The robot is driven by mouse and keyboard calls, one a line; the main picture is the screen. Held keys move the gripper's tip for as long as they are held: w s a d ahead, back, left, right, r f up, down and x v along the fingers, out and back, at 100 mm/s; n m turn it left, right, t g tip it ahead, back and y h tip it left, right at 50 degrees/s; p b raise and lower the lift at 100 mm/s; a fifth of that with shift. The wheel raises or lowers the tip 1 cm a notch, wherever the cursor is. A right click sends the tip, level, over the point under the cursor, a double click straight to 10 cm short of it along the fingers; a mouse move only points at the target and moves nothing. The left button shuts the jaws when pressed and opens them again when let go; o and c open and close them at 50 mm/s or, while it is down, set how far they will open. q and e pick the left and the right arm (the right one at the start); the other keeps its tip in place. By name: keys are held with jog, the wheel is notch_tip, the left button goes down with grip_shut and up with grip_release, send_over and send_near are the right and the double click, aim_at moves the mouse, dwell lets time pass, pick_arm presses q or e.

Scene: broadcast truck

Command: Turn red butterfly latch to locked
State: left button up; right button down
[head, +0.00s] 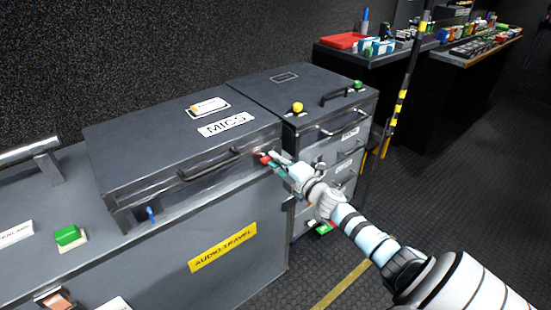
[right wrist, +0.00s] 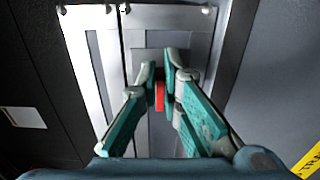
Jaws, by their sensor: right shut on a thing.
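The red butterfly latch (head: 266,159) is on the front of the grey MICS case (head: 150,143), near its right end. In the right wrist view the latch (right wrist: 159,97) shows as a narrow red piece, upright in the picture, in front of a metal plate (right wrist: 189,25). My right gripper (head: 272,158) reaches the latch from the right. In the right wrist view its teal fingers (right wrist: 160,90) are closed on both sides of the red piece. The fingers hide part of the latch. My left gripper is not in view.
The case rests on a grey chest with a yellow AUDIO-TRAVEL label (head: 222,247). A blue latch (head: 151,214) is near the case's left front. A drawer cabinet (head: 310,95) with a yellow knob (head: 298,107) stands close behind my right gripper. Open floor lies at the right.

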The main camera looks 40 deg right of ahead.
jog(key=shift+w+r, duration=0.1)
jog(key=shift+r, duration=0.15)
jog(key=c, duration=1.8)
grip_release()
jog(key=shift+o, duration=0.2)
jog(key=shift+w+f, duration=0.1)
jog(key=shift+f, duration=0.15)
